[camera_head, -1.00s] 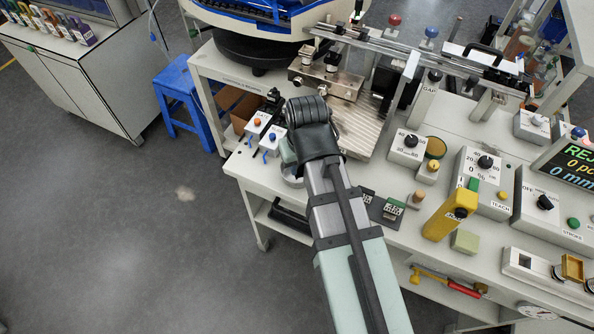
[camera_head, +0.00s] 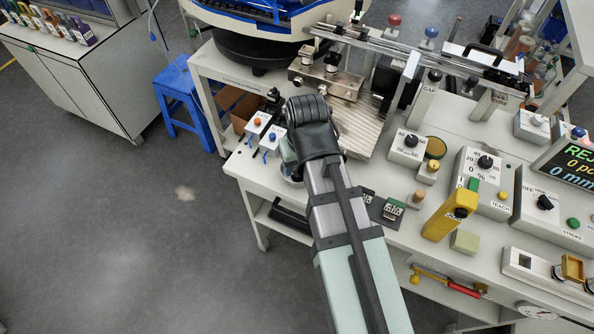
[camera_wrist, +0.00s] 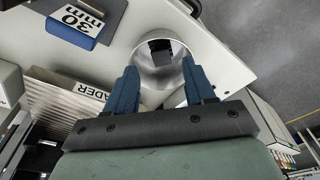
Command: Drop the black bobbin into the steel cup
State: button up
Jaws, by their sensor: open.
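The steel cup (camera_wrist: 176,78) is a shiny round vessel, seen from above in the wrist view between and beyond my fingers. A small black object (camera_wrist: 160,50), which looks like the black bobbin, shows inside the cup's outline; its exact resting position is hard to tell. My gripper (camera_wrist: 159,66) is open, its two blue fingers apart with nothing between their tips, over the near side of the cup. In the head view my wrist hides the fingers, and only a bit of the cup (camera_head: 291,178) shows near the bench's left edge.
A blue and white block marked 30 mm (camera_wrist: 75,22) lies left of the cup in the wrist view. Small white boxes with orange and blue knobs (camera_head: 272,138) stand close to my wrist. The bench edge is near; a ribbed metal plate (camera_head: 362,125) lies behind.

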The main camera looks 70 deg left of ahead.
notch_tip(320, 180, up, 13)
jog(key=d, duration=0.2)
dwell(0.6)
dwell(0.5)
